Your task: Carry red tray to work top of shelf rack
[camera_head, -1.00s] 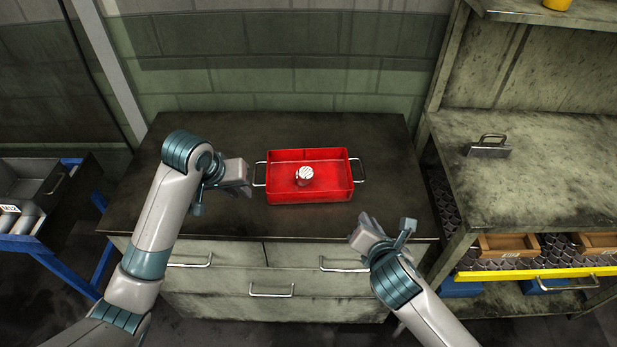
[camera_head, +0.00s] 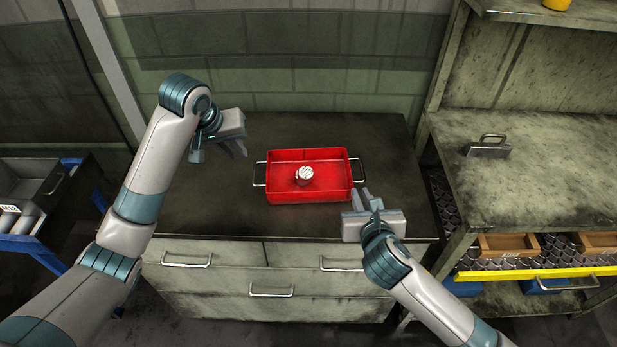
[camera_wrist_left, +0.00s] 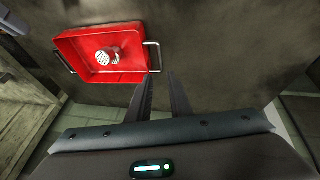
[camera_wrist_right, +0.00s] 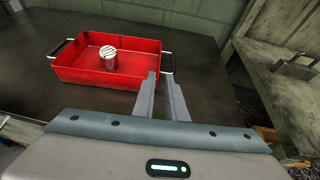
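The red tray (camera_head: 310,193) sits on the dark cabinet top, with a metal handle at each end and a small metal cylinder (camera_head: 304,174) inside it. My left gripper (camera_head: 238,150) is open and empty, above and left of the left handle (camera_head: 259,174). In the left wrist view its fingers (camera_wrist_left: 160,90) are apart, with that handle beyond their tips. My right gripper (camera_head: 369,196) is open and empty, just in front of the right handle (camera_head: 360,172). In the right wrist view its fingers (camera_wrist_right: 163,82) point at that handle, with a gap between them.
The shelf rack's work top (camera_head: 550,180) is at the right and holds a grey handled plate (camera_head: 488,150); much of it is clear. A rack post stands between it and the cabinet (camera_head: 200,215). A blue-framed cart (camera_head: 40,240) stands at the left.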

